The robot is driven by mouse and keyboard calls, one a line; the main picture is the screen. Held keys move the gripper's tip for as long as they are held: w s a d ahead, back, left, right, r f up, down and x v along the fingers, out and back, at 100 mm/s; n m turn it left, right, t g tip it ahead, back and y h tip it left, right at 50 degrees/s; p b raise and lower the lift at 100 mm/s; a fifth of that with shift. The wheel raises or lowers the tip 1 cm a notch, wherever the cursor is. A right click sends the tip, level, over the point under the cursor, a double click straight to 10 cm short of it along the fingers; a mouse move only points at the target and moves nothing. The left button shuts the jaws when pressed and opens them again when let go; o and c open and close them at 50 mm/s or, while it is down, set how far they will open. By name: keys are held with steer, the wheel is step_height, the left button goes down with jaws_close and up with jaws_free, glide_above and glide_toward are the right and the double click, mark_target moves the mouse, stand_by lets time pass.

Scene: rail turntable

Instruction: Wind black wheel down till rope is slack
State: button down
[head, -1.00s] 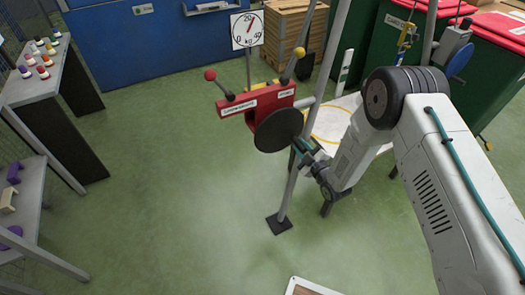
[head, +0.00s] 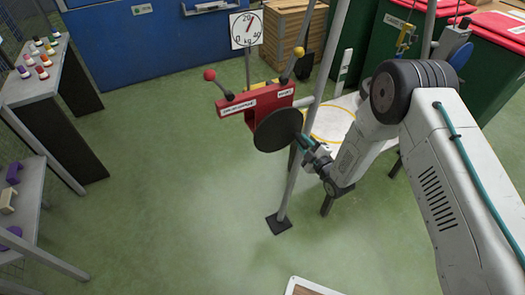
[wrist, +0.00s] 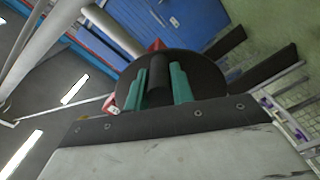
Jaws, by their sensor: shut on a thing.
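The black wheel (head: 278,130) is a dark disc at the front of a red housing (head: 256,104) with white labels, set by a grey post. My gripper (head: 307,146) is at the wheel's right side. In the wrist view, the teal fingers of my gripper (wrist: 158,80) are shut on a dark, upright handle (wrist: 158,82) in front of the wheel's disc (wrist: 203,75). The fingers hide part of the wheel. I cannot make out clearly whether a rope is taut or slack.
A white dial (head: 246,30) marked in kg, with a red pointer, stands behind the housing. Two levers with red (head: 209,75) and yellow (head: 299,51) knobs rise from the housing. Green bins with red lids (head: 496,32) stand at right. Shelves (head: 30,90) stand at left; the floor between is clear.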

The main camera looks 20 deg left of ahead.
steer(key=shift+w+d+r, duration=0.1)
steer(key=shift+r, duration=0.05)
steer(key=shift+w+d+r+n, duration=0.15)
steer(key=shift+r+n, duration=0.25)
steer(key=shift+n, duration=0.2)
steer(key=shift+w+d+r+n, duration=0.1)
steer(key=shift+r+n, duration=0.25)
steer(key=shift+n, duration=0.25)
steer(key=c, duration=1)
jaws_free()
steer(key=shift+s, duration=0.1)
steer(key=v, duration=0.8)
